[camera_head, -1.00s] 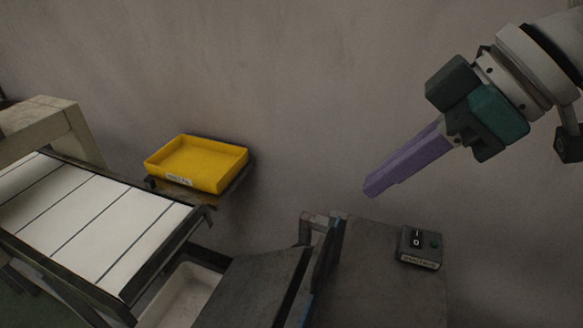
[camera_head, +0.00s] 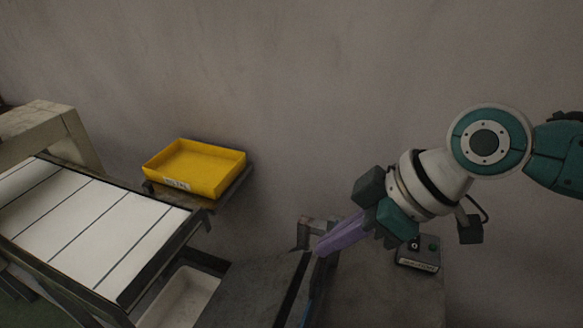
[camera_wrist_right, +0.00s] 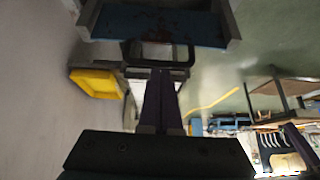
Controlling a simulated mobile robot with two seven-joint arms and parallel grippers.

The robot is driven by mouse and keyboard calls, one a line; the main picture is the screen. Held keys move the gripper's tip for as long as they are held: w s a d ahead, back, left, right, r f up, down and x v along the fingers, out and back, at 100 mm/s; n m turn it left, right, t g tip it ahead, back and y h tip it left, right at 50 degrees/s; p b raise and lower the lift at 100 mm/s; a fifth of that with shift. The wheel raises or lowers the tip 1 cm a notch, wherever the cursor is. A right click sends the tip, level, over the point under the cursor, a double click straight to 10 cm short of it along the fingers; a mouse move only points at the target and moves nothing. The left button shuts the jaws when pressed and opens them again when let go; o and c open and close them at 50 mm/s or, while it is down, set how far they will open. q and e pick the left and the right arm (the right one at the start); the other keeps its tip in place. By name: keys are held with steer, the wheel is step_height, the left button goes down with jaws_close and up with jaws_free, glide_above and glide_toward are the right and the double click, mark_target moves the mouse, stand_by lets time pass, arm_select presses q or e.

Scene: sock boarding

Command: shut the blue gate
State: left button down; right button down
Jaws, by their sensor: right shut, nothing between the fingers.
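The gate (camera_head: 318,278) is seen nearly edge-on in the head view, as a thin dark upright panel with a little blue on it, between two dark grey surfaces. In the right wrist view a worn blue panel (camera_wrist_right: 165,25), seemingly the gate, crosses the top, with a dark loop-shaped bar below it. My right gripper (camera_head: 322,249) has its purple fingers together, pointing down-left, with the tips at the gate's upper part. The fingers also show in the right wrist view (camera_wrist_right: 160,90), close below the bar. I cannot tell whether they touch. My left gripper is out of view.
A yellow tray (camera_head: 202,168) sits on a shelf by the wall. A white slatted conveyor (camera_head: 90,225) is at the left, with a pale bin (camera_head: 182,298) beside its end. A switch box (camera_head: 420,254) stands on the grey top, partly behind my right gripper.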

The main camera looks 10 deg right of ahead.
mark_target(322, 277)
step_height(322, 277, down, 7)
steer(key=b, duration=0.6)
steer(key=shift+r, duration=0.1)
steer(key=shift+f, duration=0.2)
steer(key=shift+s+d, duration=0.15)
steer(key=shift+d, duration=0.05)
